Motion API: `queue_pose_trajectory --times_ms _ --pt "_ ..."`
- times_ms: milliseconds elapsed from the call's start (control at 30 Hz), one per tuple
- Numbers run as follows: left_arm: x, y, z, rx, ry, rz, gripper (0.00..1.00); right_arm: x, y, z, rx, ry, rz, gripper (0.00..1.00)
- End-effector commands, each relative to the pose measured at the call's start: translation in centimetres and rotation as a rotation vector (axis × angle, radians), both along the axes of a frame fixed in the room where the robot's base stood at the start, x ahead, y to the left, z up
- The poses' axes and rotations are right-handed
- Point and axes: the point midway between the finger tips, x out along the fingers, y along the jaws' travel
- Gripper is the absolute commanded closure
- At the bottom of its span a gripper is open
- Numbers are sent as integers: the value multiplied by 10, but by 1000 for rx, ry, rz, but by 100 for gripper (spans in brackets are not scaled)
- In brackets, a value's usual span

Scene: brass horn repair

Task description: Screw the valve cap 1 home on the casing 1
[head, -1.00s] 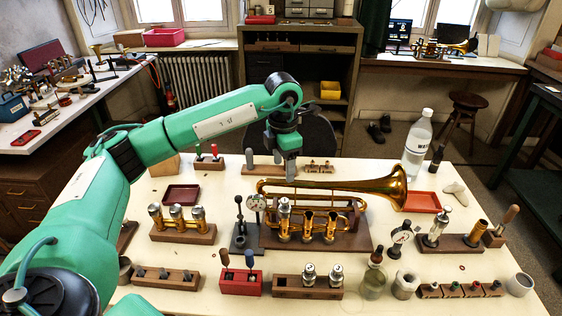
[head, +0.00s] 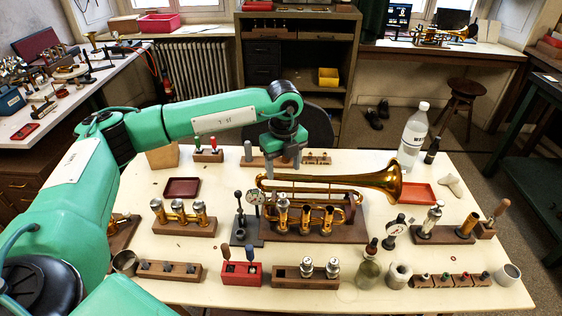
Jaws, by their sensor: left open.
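The brass horn (head: 375,182) lies in a dark wooden cradle at the middle of the table, its bell to the right. Its casings stand upright in a row. The leftmost, likely casing 1 (head: 282,222), has a silver-topped part (head: 283,200) standing at its top. I cannot tell whether that is valve cap 1 or how it is seated. My left gripper (head: 283,172) points down just behind and above the horn's left part, open, with nothing visible between its fingers. Its tips partly overlap the horn's tubing in the picture. My right gripper is not in view.
A wooden block (head: 290,286) with two silver valve parts stands in front, beside a red tool block (head: 241,280). A dial gauge stand (head: 246,238) is left of the horn. A water bottle (head: 413,138) and red tray (head: 416,193) are at right. A dark red tray (head: 181,188) sits at left.

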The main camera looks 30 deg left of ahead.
Motion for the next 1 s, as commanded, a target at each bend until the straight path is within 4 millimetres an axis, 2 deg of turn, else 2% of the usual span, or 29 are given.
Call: queue_pose_trajectory --times_ms 167,267,367,800,1000 --pt "0 -1 -2 0 0 54 38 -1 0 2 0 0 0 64" --pt "0 -1 -11 2 3 56 38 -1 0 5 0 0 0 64" --pt "-1 -1 -24 1 4 54 38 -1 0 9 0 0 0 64" --pt "-1 -1 -108 2 3 53 38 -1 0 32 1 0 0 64" --pt "0 -1 -131 0 2 53 38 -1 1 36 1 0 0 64"
